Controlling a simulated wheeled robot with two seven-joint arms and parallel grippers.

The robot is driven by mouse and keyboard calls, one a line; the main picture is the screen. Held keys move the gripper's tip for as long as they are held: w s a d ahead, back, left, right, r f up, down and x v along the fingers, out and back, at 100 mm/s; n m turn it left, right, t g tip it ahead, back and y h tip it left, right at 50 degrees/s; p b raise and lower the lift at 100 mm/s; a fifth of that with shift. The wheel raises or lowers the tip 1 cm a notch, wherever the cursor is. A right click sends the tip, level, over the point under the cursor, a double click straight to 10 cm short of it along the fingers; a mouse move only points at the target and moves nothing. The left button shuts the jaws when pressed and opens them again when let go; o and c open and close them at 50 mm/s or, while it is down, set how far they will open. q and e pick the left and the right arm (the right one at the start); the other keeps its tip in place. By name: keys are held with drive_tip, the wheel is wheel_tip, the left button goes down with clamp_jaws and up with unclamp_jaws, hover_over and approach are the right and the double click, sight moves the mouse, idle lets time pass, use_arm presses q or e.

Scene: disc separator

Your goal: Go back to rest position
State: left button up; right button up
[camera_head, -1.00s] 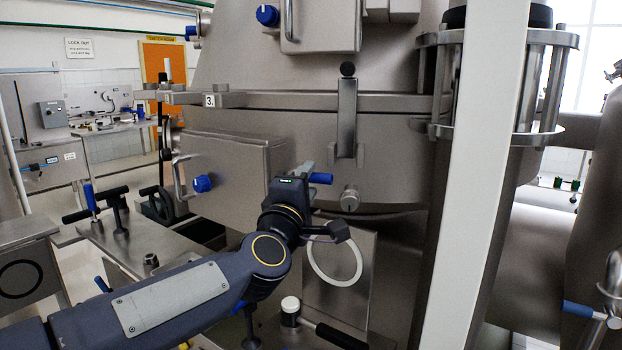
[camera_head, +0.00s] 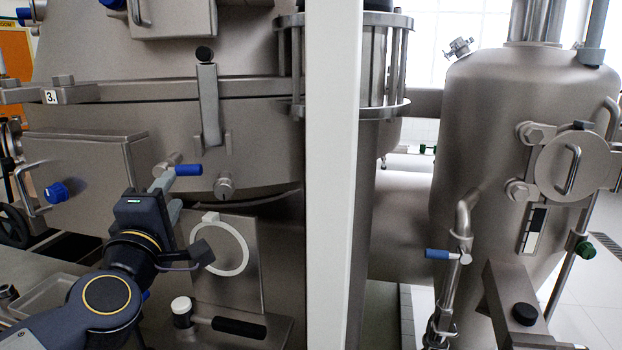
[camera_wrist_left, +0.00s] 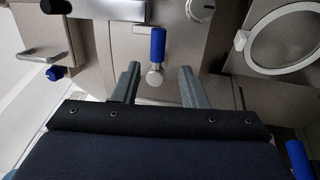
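My left gripper (camera_head: 168,196) is in front of the large steel separator (camera_head: 100,105), at the left of the head view. Its two fingers show apart in the left wrist view (camera_wrist_left: 160,82), with nothing held between them. A small valve with a blue handle (camera_head: 187,170) sits just beyond the fingertips in the head view. In the left wrist view, the blue handle (camera_wrist_left: 158,44) lies ahead of the gap between the fingers. My right gripper is not in view.
A white post (camera_head: 332,180) stands upright in front of the separator, right of my left arm. A white ring (camera_head: 247,250) on a steel plate is close beside the gripper. A black-handled lever (camera_head: 238,328) is below. A steel tank (camera_head: 480,130) stands at the right.

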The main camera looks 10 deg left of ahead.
use_arm(q)
drive_tip(key=s+d+f+m+g+h+p, duration=0.7)
drive_tip(key=s+d+f+m+h, duration=0.15)
drive_tip(key=m, duration=0.45)
drive_tip(key=s+f+m+g+p, duration=0.3)
drive_tip(key=s+f+m+g, duration=0.2)
drive_tip(key=s+f, duration=0.5)
drive_tip(key=s+g+y, duration=0.1)
drive_tip(key=s+g, duration=0.1)
drive_tip(key=shift+s+f, duration=0.35)
